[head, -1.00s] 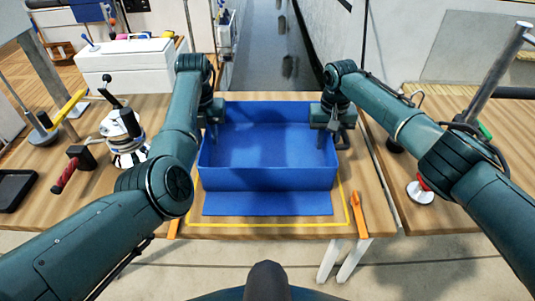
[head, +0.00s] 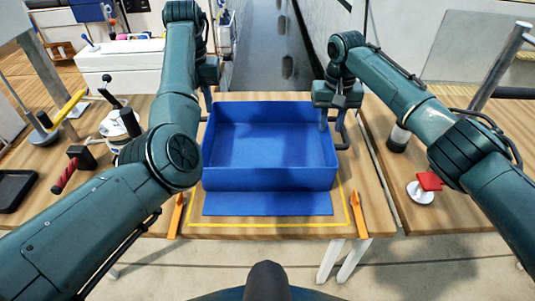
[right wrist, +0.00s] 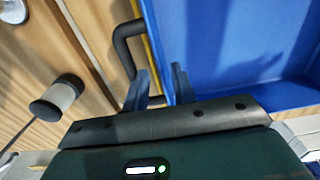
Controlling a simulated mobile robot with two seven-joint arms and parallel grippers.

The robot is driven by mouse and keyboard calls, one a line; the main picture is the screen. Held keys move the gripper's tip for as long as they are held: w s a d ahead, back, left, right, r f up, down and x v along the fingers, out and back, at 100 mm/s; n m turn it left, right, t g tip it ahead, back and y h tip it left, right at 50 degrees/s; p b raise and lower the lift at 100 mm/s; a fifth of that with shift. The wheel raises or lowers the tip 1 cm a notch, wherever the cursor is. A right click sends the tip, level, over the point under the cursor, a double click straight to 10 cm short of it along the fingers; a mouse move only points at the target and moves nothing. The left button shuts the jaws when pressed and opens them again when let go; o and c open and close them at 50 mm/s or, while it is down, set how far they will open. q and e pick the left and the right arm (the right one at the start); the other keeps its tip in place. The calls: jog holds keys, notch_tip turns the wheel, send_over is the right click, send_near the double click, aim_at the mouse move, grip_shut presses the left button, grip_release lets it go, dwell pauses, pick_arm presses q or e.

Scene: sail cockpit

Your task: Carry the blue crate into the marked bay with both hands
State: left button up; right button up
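The blue crate (head: 270,179) stands upright on the wooden table, inside the yellow outline of the bay (head: 270,225). A flat blue strip (head: 267,204) shows in front of it. My right gripper (head: 334,115) is at the crate's right wall near its back corner, by a dark handle (head: 343,138). In the right wrist view its two fingers (right wrist: 160,88) are apart, beside the handle (right wrist: 122,45) and the crate wall (right wrist: 162,40), with nothing seen clamped. My left gripper (head: 208,90) is above the crate's back left corner; the forearm partly hides it and its fingers are unclear.
A winch (head: 118,130), a red-handled tool (head: 68,173) and a black tray (head: 14,188) are at left. A red-topped white item (head: 424,188) stands at right. A white box (head: 128,68) is behind.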

notch_tip(320, 180, up, 6)
jog(key=shift+f, duration=0.1)
jog(key=shift+s, duration=0.1)
dwell(0.5)
